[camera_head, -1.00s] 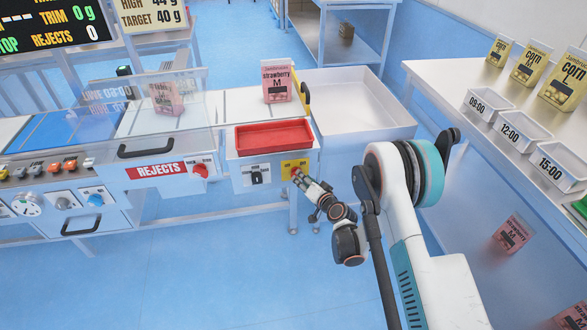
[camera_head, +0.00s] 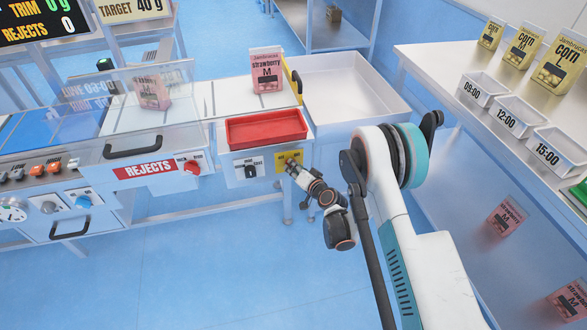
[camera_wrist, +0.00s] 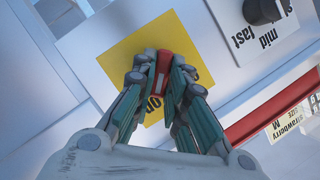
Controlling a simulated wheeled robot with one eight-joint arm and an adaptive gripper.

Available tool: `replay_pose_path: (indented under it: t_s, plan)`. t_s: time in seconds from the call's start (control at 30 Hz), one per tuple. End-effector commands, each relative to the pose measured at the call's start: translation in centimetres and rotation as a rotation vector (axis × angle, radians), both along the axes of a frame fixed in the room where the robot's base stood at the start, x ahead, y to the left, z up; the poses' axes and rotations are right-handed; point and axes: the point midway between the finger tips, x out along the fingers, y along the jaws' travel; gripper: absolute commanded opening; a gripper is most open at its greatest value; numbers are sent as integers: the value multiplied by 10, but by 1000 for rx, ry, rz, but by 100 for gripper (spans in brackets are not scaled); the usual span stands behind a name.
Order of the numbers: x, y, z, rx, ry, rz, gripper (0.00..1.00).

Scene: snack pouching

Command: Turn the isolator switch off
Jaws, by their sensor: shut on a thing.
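The isolator switch is a red handle (camera_wrist: 164,62) on a yellow plate (camera_wrist: 118,48). The plate (camera_head: 284,157) also shows in the head view, on the front of the white machine, right of a black selector knob. My gripper (camera_wrist: 160,78) is shut on the red handle, with a finger on each side of it. In the head view my gripper (camera_head: 291,167) reaches the plate from the lower right and hides the handle. In the wrist view part of a dark word, seemingly "on", shows near the fingertips; the other lettering is hidden.
A red tray (camera_head: 266,128) sits just above the switch panel. The black selector knob (camera_wrist: 262,11) is close by. A white bin (camera_head: 375,105) stands right of the machine, and a table with trays (camera_head: 555,145) is at the right.

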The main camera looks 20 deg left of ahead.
Motion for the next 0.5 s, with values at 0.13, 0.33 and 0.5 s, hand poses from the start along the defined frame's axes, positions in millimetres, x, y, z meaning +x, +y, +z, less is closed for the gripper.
replay_pose_path:
  t_s: [0.13,0.33,0.5]
  plan:
    - [0,1,0,-21,-15,0,0]
    - [-1,2,1,-104,-66,0,0]
    - [-3,3,1,-220,-138,2,0]
